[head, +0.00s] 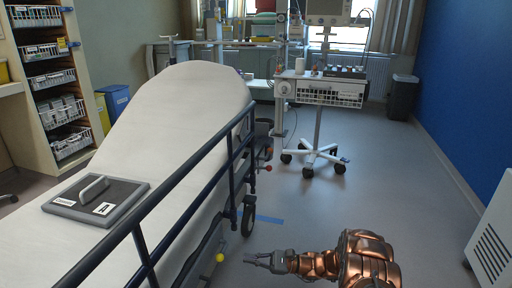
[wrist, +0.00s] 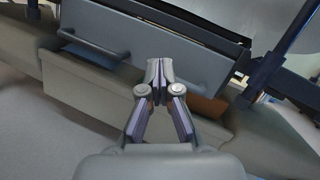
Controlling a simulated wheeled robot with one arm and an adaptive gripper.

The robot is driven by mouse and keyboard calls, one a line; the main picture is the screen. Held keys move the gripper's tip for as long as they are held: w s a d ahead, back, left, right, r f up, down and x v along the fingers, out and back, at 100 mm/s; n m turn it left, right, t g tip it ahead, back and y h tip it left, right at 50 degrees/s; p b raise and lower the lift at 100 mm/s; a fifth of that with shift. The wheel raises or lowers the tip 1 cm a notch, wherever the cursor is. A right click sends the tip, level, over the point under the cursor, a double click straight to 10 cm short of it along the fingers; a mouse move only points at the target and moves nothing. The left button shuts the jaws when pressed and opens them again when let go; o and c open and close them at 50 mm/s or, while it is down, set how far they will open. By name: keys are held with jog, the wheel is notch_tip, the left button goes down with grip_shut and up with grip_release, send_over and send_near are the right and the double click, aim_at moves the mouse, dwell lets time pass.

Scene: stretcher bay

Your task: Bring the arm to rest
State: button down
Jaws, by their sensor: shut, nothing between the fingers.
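My gripper (head: 256,259) is at the lower middle of the head view, at the end of my copper-coloured arm, to the right of the stretcher's side. In the wrist view my gripper (wrist: 158,72) has its fingertips together with nothing between them. Behind the fingertips in that view is a grey panel with handles (wrist: 95,42), which seems to be part of the stretcher's underside. I cannot tell how far the fingertips are from it.
The stretcher (head: 185,110) with a dark blue side rail (head: 190,200) fills the left. A grey plate with a handle (head: 97,198) lies on it. A wheeled monitor cart (head: 320,92) stands beyond. A white unit (head: 492,240) is at right. The floor between is clear.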

jog(key=s+r+n+g+h+p, duration=0.2)
jog(key=s+r+n+h+p, duration=0.15)
jog(key=s+r, duration=0.5)
jog(key=s+a+r+n+g+h+p, duration=0.1)
jog(key=s+r+n+g+h+p, duration=0.3)
jog(key=r, duration=0.8)
jog(key=s+r+n+g+h+p, duration=0.1)
jog(key=s+r+p, duration=0.5)
jog(key=r, duration=0.4)
jog(key=s+d+r+n+t+h+p, duration=0.2)
jog(key=s+d+r+h+p, duration=0.4)
jog(key=s+d+r, duration=0.3)
jog(key=s+d+r+n+t+h+p, duration=0.3)
jog(key=s+d+r+h+p, duration=0.3)
jog(key=s+d, duration=0.5)
jog(key=shift+s+d+r+p, duration=0.4)
jog(key=shift+s+r+p, duration=0.7)
jog(key=shift+s+r, duration=0.65)
